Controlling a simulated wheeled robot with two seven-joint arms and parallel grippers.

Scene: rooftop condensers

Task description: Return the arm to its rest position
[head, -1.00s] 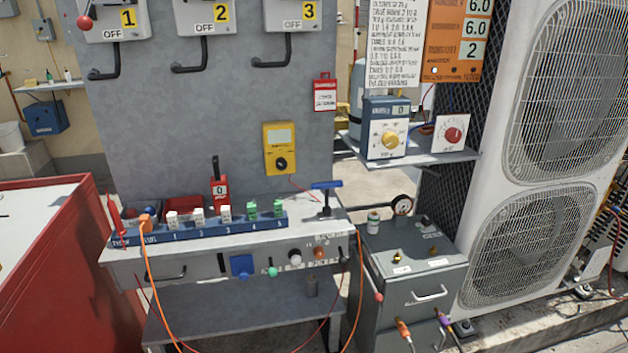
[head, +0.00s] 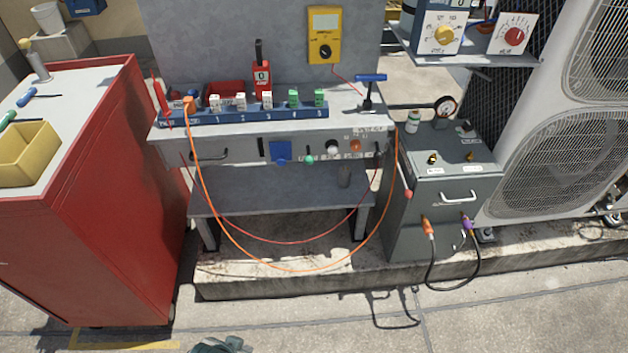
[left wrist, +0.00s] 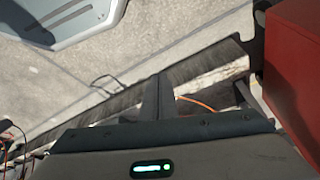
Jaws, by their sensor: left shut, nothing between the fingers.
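My left gripper (head: 222,346) shows only as a small dark piece at the bottom edge of the head view. In the left wrist view its fingers (left wrist: 157,90) are together, with nothing between them, above the pavement and the concrete kerb. My left arm is otherwise out of the head view. My right gripper is not in view.
A red cabinet (head: 110,210) stands at the left with a yellow bin (head: 27,155) on top. A grey bench (head: 280,197) with a blue terminal strip (head: 240,113) stands ahead. An orange cable (head: 240,252) hangs low. A grey box (head: 440,200) stands right. The pavement in front is clear.

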